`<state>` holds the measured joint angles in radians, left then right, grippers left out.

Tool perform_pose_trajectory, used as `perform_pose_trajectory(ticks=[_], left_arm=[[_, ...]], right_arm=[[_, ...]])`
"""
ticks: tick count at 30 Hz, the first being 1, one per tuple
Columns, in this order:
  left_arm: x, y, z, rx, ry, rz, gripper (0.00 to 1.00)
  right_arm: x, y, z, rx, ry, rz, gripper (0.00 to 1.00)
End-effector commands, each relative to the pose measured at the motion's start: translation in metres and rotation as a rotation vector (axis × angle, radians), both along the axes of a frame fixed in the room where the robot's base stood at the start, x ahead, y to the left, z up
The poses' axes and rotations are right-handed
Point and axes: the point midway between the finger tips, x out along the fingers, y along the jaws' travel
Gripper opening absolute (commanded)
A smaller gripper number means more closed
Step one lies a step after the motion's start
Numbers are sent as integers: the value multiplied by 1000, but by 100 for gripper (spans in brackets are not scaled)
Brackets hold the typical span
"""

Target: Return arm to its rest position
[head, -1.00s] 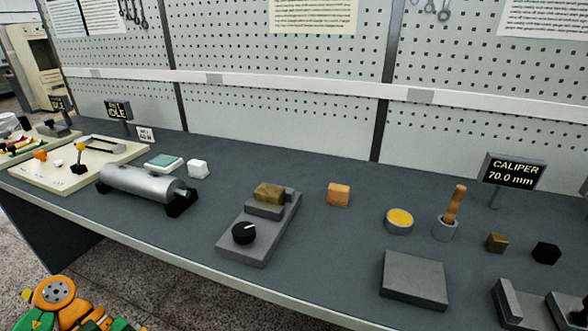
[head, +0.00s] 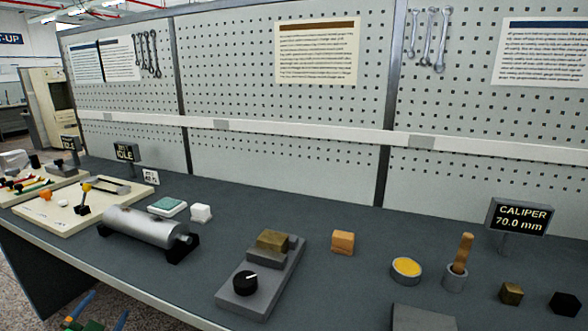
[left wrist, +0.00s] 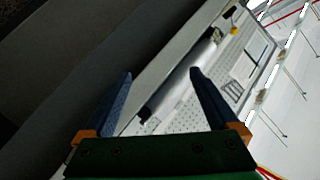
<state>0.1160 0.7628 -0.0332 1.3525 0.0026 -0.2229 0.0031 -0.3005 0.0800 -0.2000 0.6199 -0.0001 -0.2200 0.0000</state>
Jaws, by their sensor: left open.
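My left gripper (head: 92,308) shows only in part at the bottom left edge of the head view, in front of the bench's front edge and below the bench top. Its blue fingers and a bit of green body are visible. In the left wrist view the left gripper (left wrist: 161,74) has its two blue fingers spread apart with nothing between them. The bench edge and a silver cylinder (left wrist: 184,78) show beyond the fingers in that view. My right gripper is in neither view.
The dark bench (head: 205,245) holds the silver cylinder (head: 142,227) on black supports, a grey block with a black knob (head: 245,283), an orange block (head: 343,242), a yellow-topped tin (head: 406,269) and a caliper sign (head: 519,217). A pegboard (head: 290,110) stands behind.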

Motion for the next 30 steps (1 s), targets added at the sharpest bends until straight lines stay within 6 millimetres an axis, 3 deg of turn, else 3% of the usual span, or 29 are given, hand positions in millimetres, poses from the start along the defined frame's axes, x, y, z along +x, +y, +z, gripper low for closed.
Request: perform_pose_trajectory(ticks=[1, 5, 6, 8, 9, 11, 12, 15, 18, 20, 21, 22, 24, 30], left_arm=[[-12, -4, -38, -44, 68, 19, 94], [-60, -26, -146, -165, 271, 70, 94], [-81, -37, -179, -202, 341, 85, 94], [-118, -57, -227, -261, 452, 110, 94], [-146, -73, -257, -298, 526, 123, 94], [-190, -99, -297, -353, 639, 144, 94], [-222, -118, -320, -386, 714, 157, 94], [-304, -169, -363, -468, 898, 183, 94], [-379, -217, -386, -533, 1059, 200, 94], [-414, -240, -391, -562, 1134, 207, 94], [-427, -248, -382, -572, 1160, 208, 94], [-422, -245, -359, -567, 1151, 208, 94], [-420, -243, -348, -566, 1147, 208, 94], [-419, -243, -353, -565, 1144, 208, 94]], right_arm=[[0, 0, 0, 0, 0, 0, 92], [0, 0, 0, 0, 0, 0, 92], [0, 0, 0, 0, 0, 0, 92], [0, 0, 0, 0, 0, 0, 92], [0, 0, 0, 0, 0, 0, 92], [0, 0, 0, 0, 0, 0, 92], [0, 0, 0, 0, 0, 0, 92], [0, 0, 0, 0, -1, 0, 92], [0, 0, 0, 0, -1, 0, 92], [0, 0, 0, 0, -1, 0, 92], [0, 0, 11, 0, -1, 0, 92], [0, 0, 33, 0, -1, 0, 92], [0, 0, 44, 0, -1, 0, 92], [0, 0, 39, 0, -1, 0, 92]])
